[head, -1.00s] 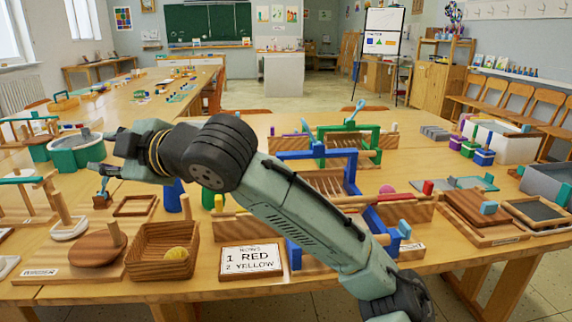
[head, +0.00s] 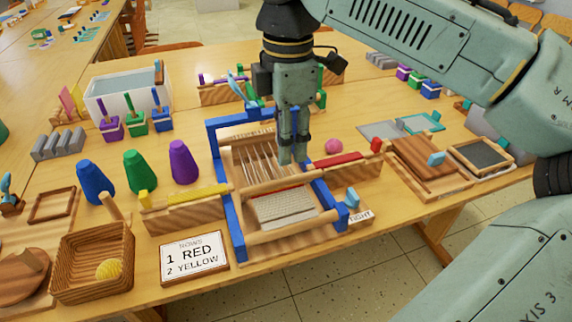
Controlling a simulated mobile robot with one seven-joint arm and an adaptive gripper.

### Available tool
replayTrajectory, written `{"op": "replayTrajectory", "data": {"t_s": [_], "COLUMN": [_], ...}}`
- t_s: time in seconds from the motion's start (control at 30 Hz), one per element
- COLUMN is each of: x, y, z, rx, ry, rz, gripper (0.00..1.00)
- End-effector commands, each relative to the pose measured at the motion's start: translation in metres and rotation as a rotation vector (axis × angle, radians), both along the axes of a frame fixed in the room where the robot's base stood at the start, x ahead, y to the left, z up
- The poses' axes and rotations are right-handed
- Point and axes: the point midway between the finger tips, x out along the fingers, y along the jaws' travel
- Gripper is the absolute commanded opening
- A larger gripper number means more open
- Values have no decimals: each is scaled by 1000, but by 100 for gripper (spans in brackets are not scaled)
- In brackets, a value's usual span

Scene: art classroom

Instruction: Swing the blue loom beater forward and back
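The blue-framed loom (head: 235,222) sits on the table in the head view, with pale warp threads, wooden crossbars and a light woven patch at its near end. A blue upright frame with a top bar (head: 238,118), which looks like the beater, stands across its far part. My gripper (head: 293,160) points down over the loom's right half, in front of the right end of that bar. Its fingers are close together and hide part of the threads and upright. I cannot tell whether they touch or hold anything.
A red shuttle (head: 338,164) on a wooden block lies right of the loom, a yellow one (head: 197,196) left. Blue, green and purple cones (head: 183,162) stand at left. A sign (head: 193,257) and basket (head: 92,262) are near the front edge. A green loom stands behind.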

Motion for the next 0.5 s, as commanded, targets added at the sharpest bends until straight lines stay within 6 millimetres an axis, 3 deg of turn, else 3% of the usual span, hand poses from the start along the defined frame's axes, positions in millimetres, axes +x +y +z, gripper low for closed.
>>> {"op": "replayTrajectory", "data": {"t_s": [0.2,0.5], "x": [1,2], "y": [0,1], "z": [-43,-74], "rx": [-3,0], "ry": [1,-2], "rz": [-2,-2], "gripper": [33,33]}}
